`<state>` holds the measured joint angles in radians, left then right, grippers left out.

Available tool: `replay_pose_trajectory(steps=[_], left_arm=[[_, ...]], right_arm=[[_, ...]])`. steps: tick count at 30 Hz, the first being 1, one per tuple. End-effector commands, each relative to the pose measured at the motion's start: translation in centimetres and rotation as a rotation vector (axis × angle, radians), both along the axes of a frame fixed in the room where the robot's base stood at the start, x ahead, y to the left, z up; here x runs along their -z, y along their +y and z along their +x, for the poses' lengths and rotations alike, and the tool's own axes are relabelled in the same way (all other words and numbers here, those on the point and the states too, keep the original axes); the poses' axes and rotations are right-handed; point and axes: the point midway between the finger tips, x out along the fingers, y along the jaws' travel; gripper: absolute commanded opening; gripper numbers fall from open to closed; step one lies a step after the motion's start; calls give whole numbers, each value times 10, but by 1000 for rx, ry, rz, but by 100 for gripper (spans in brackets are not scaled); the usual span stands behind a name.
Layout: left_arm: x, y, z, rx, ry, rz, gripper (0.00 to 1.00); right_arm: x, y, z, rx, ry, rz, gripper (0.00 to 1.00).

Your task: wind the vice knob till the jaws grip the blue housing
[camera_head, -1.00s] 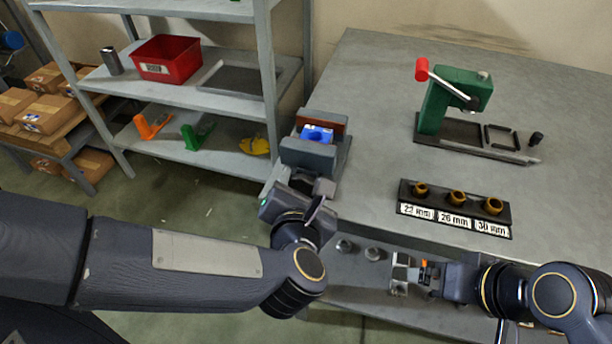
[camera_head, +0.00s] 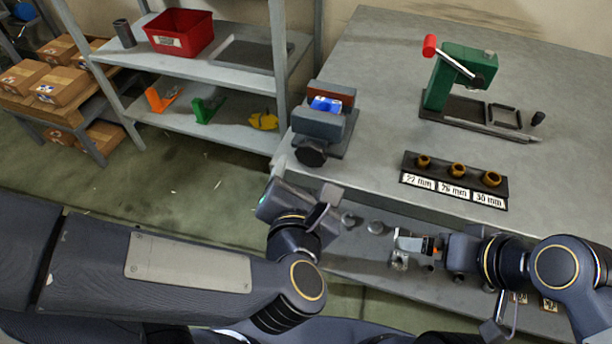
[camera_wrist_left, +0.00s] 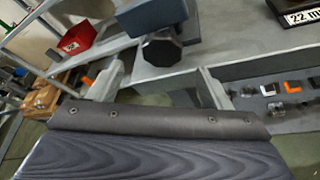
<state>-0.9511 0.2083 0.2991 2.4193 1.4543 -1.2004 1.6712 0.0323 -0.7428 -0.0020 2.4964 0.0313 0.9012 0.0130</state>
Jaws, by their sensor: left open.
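The vice (camera_head: 319,124) stands at the table's left edge, with grey and reddish-brown jaws. The blue housing (camera_head: 326,104) sits between the jaws; whether both touch it I cannot tell. The dark vice knob (camera_head: 311,153) is on the vice's near side and shows large in the left wrist view (camera_wrist_left: 162,50). My left gripper (camera_head: 304,181) is open and empty, just below and in front of the knob, apart from it. In the left wrist view its fingers (camera_wrist_left: 165,88) are spread below the knob. My right gripper (camera_head: 428,246) is at the table's front, by a small metal piece; its grip is unclear.
A green press (camera_head: 460,80) with a red-handled lever stands at the back right. A rack (camera_head: 455,190) of labelled brass rings lies mid-table. Shelves with a red bin (camera_head: 180,32) stand left of the vice. Floor shows between shelves and my left arm.

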Motion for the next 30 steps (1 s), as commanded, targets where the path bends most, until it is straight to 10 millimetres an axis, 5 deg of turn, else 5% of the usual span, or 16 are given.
replay_pose_trajectory(steps=[14, 30], left_arm=[[-1, 0, -2, 1, 0, 0, 72], [-23, 5, -71, 2, 0, -2, 72]], right_arm=[[5, 0, 0, 0, 0, 0, 100], [0, 0, 0, 0, 0, 0, 100]])
